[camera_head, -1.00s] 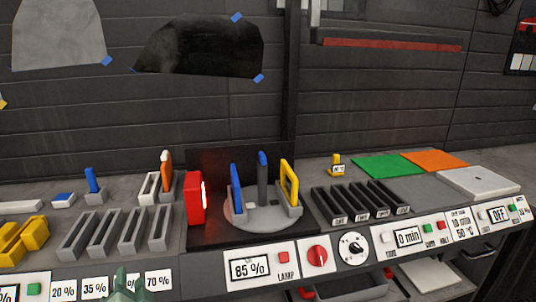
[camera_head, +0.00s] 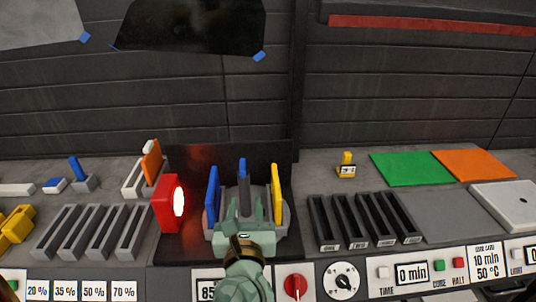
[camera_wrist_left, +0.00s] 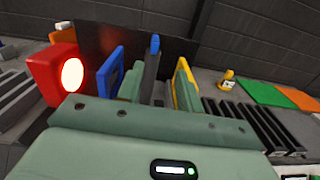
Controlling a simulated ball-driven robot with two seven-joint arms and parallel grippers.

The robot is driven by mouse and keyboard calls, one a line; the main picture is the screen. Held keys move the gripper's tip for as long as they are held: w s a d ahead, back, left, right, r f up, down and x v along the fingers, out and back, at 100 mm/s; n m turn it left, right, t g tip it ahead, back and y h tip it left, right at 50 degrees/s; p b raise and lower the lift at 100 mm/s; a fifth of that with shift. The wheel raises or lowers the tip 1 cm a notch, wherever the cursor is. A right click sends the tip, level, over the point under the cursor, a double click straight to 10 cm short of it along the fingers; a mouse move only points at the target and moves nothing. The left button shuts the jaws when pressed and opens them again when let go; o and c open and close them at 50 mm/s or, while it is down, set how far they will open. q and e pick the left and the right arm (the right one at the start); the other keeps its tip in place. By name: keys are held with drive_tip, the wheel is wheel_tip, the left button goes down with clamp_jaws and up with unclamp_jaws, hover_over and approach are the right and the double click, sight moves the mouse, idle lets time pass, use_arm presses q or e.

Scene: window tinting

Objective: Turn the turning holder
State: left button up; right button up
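The turning holder (camera_head: 278,220) is a round grey turntable with upright slots. It carries a blue frame (camera_head: 212,195) at left, a dark upright piece with a blue top (camera_head: 243,173) at the back, and a yellow frame (camera_head: 277,193) at right. My left gripper (camera_head: 245,208) is over the near side of the turntable, its fingers apart and pointing to the back piece. In the left wrist view the fingers stand between the blue frame (camera_wrist_left: 110,72) and the yellow frame (camera_wrist_left: 186,88). Contact with the holder cannot be told. My right gripper is not in view.
A red lamp (camera_head: 168,204) glows left of the holder. Grey slot racks (camera_head: 95,232) stand at left and a black slot rack (camera_head: 365,220) at right. The front panel has a red knob (camera_head: 295,287) and a dial (camera_head: 341,280). A dark backboard (camera_head: 190,160) stands behind.

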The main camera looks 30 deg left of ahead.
sight(243, 163)
use_arm(q)
drive_tip(key=shift+n, duration=0.3)
drive_tip(key=x, duration=1.5)
drive_tip(key=shift+s+a, duration=0.2)
drive_tip(key=shift+a, duration=0.25)
drive_tip(key=shift+w+a, duration=0.2)
drive_tip(key=shift+w, duration=0.1)
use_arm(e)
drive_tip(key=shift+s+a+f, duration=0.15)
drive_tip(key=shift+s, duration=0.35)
use_arm(q)
clamp_jaws()
